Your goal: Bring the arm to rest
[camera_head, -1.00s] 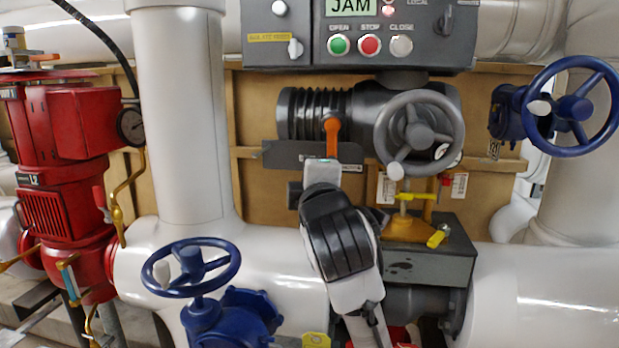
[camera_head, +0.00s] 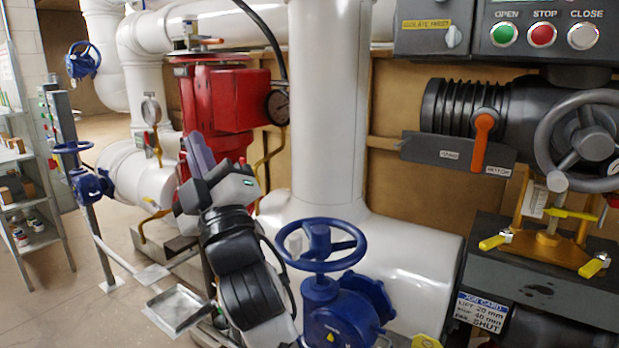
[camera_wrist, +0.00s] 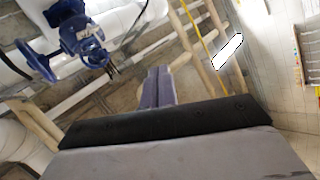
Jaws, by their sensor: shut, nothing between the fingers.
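My gripper (camera_head: 198,155) is raised at the left-centre of the head view, in front of the red pump (camera_head: 222,105). Its two grey-purple fingers point up and lie together with nothing between them. In the wrist view the fingers (camera_wrist: 158,86) also show side by side, over open space, touching nothing. My arm rises from the bottom of the head view, left of the blue handwheel (camera_head: 318,246). The orange lever (camera_head: 483,140) on the dark actuator hangs down, well to the right of my gripper.
The white pipe (camera_head: 330,100) stands right of my gripper. A shelf rack (camera_head: 35,240) is at the far left. A metal tray (camera_head: 176,308) sits low beside my arm. The floor (camera_head: 80,285) between rack and tray is mostly clear. A grey handwheel (camera_head: 590,145) is at the right.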

